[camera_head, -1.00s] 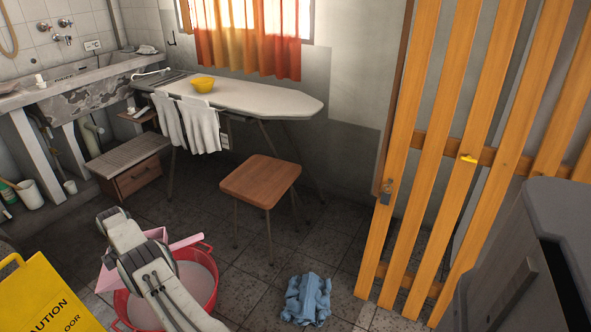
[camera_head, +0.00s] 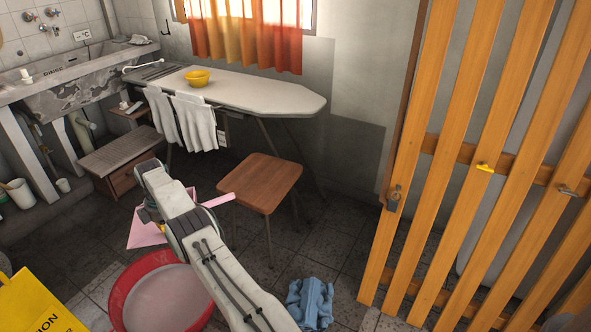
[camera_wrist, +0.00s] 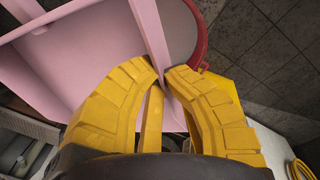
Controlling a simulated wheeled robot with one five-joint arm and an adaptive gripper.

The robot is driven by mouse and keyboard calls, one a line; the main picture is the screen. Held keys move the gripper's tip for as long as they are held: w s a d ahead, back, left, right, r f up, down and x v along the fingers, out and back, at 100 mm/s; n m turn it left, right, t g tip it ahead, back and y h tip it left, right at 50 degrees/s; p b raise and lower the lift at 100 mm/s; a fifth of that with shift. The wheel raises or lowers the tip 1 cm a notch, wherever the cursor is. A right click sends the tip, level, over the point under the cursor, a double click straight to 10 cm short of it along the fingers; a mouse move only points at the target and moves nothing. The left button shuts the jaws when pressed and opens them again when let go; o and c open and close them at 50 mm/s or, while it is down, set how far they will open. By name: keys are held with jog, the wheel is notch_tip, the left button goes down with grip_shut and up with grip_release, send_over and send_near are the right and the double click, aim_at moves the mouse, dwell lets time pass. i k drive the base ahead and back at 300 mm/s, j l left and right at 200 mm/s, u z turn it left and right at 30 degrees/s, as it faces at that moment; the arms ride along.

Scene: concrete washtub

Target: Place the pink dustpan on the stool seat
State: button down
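The pink dustpan (camera_head: 143,232) hangs in the air behind my arm in the head view, with its pan to the left and its handle (camera_head: 218,199) sticking out to the right. The arm hides its middle. In the wrist view, the yellow fingers of my gripper (camera_wrist: 163,72) are closed around a thin part of the pink dustpan (camera_wrist: 85,50). The stool has a brown wooden seat (camera_head: 260,182), which is bare. It stands right of the dustpan, and the handle end appears close to its left edge in the picture.
A red basin (camera_head: 125,295) stands on the floor below the arm. A blue cloth (camera_head: 311,302) lies in front of the stool. A yellow caution sign (camera_head: 35,305) is at lower left.

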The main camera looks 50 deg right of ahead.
aim_at(260, 187)
jog(key=i+l+z, duration=0.1)
jog(key=l+z, duration=0.3)
jog(key=i+l+z, duration=0.1)
jog(key=l+z, duration=0.15)
jog(key=z, duration=0.15)
jog(key=i+j, duration=0.25)
